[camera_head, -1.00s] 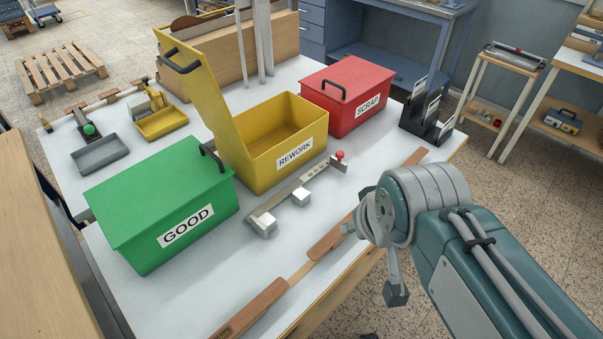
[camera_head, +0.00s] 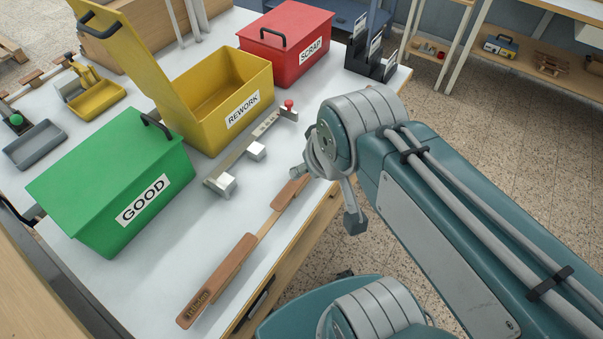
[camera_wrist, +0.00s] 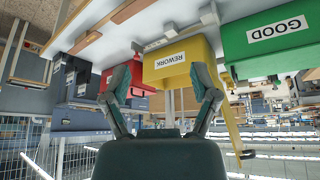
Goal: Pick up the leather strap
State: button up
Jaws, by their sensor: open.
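The brown leather strap (camera_head: 220,277) lies along the near right edge of the white table. It has a wide lower end with a dark stamped mark, a narrow tan middle and a brown far end. My gripper (camera_head: 327,196) is beside and above the strap's far end in the head view, where its fingers are only partly clear. In the wrist view, my gripper (camera_wrist: 163,82) shows two spread fingers with nothing between them. A brown strip (camera_wrist: 133,10) shows at the top there; I cannot tell if it is the strap.
A green GOOD bin (camera_head: 120,170), an open yellow REWORK bin (camera_head: 240,85) and a red SCRAP bin (camera_head: 285,50) stand on the table (camera_head: 185,235). A metal bar with white blocks (camera_head: 240,150) lies between bins and strap. A black rack (camera_head: 370,60) stands at the far corner.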

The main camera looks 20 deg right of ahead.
jog(key=w+d+f+n+g, duration=0.1)
jog(key=w+f+n, duration=0.4)
jog(key=n, duration=0.3)
jog(key=w+d+f+n+g, duration=0.1)
jog(key=w+f+n+g, duration=0.1)
jog(key=w+f+n, duration=0.3)
jog(key=w+d+f+n+g+h, duration=0.1)
jog(key=w+d+f+n, duration=0.1)
jog(key=w+f+n, duration=0.4)
notch_tip(320, 180, down, 3)
jog(key=shift+f+n+g, duration=0.1)
jog(key=shift+n+g, duration=0.3)
jog(key=shift+n, duration=2.3)
jog(key=f, duration=0.5)
jog(key=shift+w+d+f, duration=0.15)
jog(key=shift+w+f, duration=0.15)
jog(key=shift+f, duration=0.05)
jog(key=shift+c, duration=0.3)
jog(key=c, duration=0.9)
